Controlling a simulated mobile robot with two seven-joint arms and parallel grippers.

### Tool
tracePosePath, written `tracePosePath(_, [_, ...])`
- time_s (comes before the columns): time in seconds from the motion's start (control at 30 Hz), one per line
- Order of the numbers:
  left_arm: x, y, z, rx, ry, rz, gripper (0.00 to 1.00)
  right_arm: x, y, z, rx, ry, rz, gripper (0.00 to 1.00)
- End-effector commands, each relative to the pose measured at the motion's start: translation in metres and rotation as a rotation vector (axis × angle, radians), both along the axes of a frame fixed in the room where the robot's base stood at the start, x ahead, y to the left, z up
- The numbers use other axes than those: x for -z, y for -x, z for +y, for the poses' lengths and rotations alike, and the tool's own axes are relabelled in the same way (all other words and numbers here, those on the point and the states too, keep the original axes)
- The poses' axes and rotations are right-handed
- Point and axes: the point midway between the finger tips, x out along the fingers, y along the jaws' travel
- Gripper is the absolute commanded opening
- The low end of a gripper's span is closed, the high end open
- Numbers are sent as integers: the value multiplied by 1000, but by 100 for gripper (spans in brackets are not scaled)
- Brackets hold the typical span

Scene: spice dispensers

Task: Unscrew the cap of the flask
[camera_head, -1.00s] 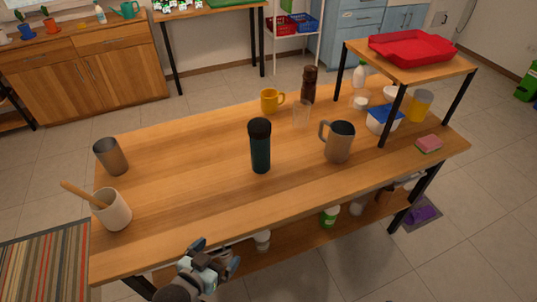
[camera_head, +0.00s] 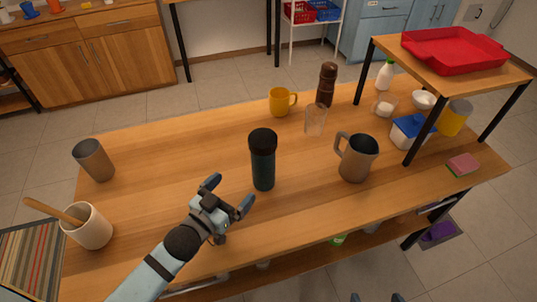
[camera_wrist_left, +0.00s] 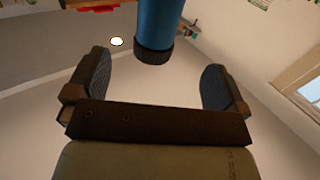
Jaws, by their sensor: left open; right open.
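The flask (camera_head: 264,172) is dark teal with a black cap (camera_head: 263,140) and stands upright near the middle of the wooden table. In the left wrist view, the flask body (camera_wrist_left: 160,18) appears blue, with its dark cap (camera_wrist_left: 154,52) beyond the fingers and roughly centred between them. My left gripper (camera_head: 228,194) is open and empty above the table, just left of and in front of the flask, apart from it. My right gripper (camera_head: 376,297) shows only its fingertips at the bottom edge, open and in front of the table.
A grey metal mug (camera_head: 357,160) stands right of the flask. Behind are a clear glass (camera_head: 315,120), a yellow mug (camera_head: 281,102) and a brown grinder (camera_head: 327,85). A metal cup (camera_head: 95,160) and a white crock (camera_head: 90,228) stand left.

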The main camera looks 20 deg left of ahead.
Motion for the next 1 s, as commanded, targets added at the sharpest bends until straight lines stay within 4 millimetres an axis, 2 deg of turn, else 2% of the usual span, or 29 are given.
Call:
tracePosePath(0.13, [-1,-16,-5,0,1,-2,99,0,1,0,0,0,1,100])
tracePosePath(0.4, [0,-64,-21,0,0,-2,99,-1,1,0,-1,2,0,100])
tracePosePath(0.67, [0,-84,-27,0,1,0,99,-2,1,0,-2,2,-1,100])
tracePosePath(1.0, [0,-128,-42,0,-1,-1,99,-2,1,-1,-2,3,-1,100])
